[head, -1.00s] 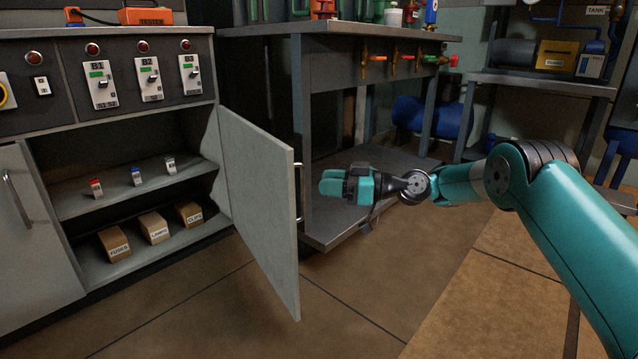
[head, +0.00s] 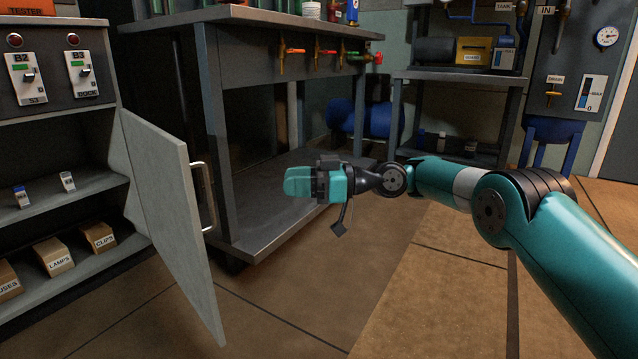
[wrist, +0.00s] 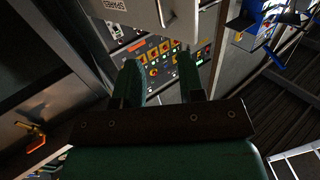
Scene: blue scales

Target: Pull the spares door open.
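The grey spares door (head: 172,215) stands swung wide open in the head view, baring the cabinet shelves to its left. Its pale bar handle (head: 207,198) is on the right-hand face. My gripper (head: 290,183) is to the right of the handle in the picture, clear of the door. In the wrist view a pale panel with a SPARES label (wrist: 118,5) and a handle lies at the top, beyond my fingers. There my gripper (wrist: 161,75) shows two green fingers apart with nothing between them.
The open cabinet holds boxes marked LAMPS (head: 55,257) and CLIPS (head: 98,237) and small items above. A metal workbench (head: 265,215) with valves stands just behind the door and gripper. Open floor (head: 400,300) lies in front and to the right.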

